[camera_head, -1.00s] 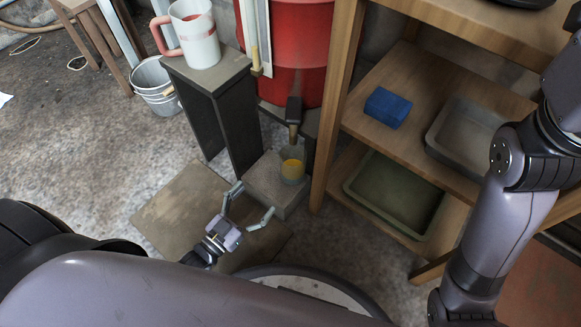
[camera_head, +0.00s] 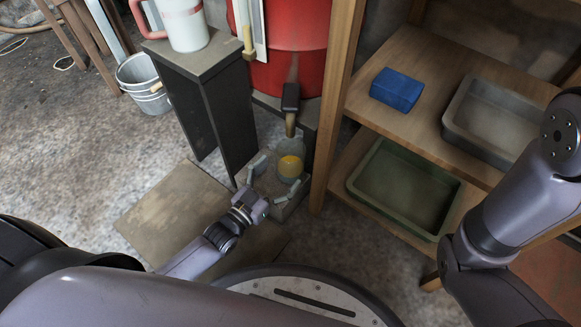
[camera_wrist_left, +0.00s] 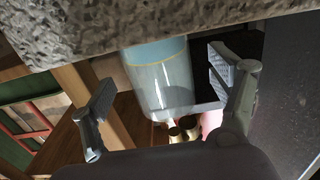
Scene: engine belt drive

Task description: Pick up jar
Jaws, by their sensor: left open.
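The jar (camera_head: 290,167) is clear with yellow showing inside, and stands on a concrete block (camera_head: 288,209) below the tap of a red barrel. My left gripper (camera_head: 276,177) is open and empty in front of the jar, one finger toward each side of it. In the left wrist view, which looks upside down, the jar (camera_wrist_left: 160,80) shows between the two spread fingers (camera_wrist_left: 165,82). I cannot tell how deep between the fingers it stands. My right arm is at the right; its gripper is out of view.
A tap (camera_head: 290,105) hangs just above the jar. A dark stand (camera_head: 180,95) with a white pitcher (camera_head: 186,25) is to the left. A wooden shelf (camera_head: 331,110) with a blue block (camera_head: 396,90) and trays rises close on the right.

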